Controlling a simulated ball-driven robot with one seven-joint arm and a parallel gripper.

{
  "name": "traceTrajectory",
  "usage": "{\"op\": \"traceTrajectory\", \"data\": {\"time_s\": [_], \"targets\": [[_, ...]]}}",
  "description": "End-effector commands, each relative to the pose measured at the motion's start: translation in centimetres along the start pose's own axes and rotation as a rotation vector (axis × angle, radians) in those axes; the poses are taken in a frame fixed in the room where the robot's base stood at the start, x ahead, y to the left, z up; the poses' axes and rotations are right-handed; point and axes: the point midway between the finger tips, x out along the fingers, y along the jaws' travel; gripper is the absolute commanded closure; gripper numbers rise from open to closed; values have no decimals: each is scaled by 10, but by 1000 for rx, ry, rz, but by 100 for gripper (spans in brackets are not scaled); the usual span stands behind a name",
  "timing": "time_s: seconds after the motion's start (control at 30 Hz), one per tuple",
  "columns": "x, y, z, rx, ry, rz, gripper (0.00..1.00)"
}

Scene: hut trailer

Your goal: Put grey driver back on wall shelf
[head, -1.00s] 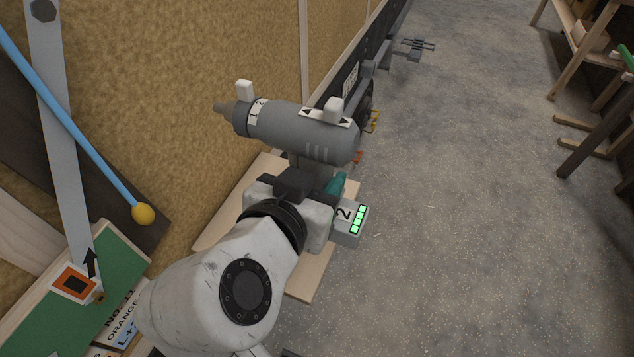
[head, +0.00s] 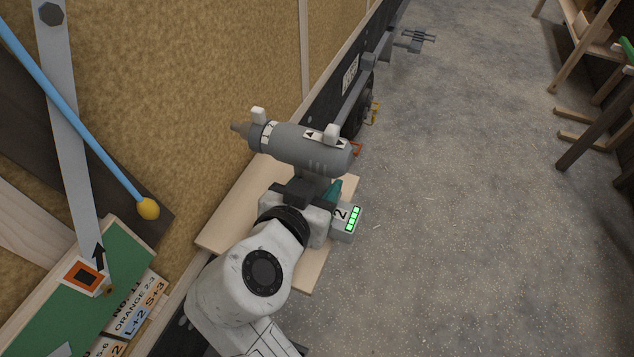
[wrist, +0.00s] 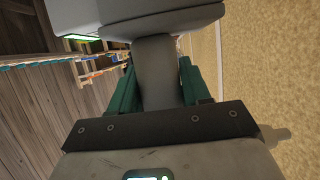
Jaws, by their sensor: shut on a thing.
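The grey driver (head: 305,148) is in the middle of the head view, held up near the tan wall. It has a dark pointed nose towards the left, white knobs on top and a block marked 2 with green bars at its lower end. My gripper (head: 318,188) is shut on its handle. In the wrist view the green fingers of my gripper (wrist: 158,88) stand on both sides of the grey handle (wrist: 156,65). A light wooden shelf (head: 232,230) shows below and behind the driver, partly hidden by my arm. I cannot tell the gap between driver and shelf.
A green board (head: 60,300) with labels is at the lower left. A blue rod with a yellow ball (head: 148,208) and a grey metal bar (head: 72,130) are beside it. The speckled floor (head: 480,200) is open on the right. Wooden furniture (head: 585,120) stands at the far right.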

Motion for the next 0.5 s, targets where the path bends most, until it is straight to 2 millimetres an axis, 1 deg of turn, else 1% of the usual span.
{"op": "traceTrajectory", "data": {"time_s": [0.13, 0.17, 0.4, 0.5], "targets": [[1, 0, 2, 3, 4, -1, 100], [1, 0, 2, 0, 0, 0, 50], [1, 0, 2, 0, 0, 0, 27], [1, 0, 2, 0, 0, 0, 27]]}}
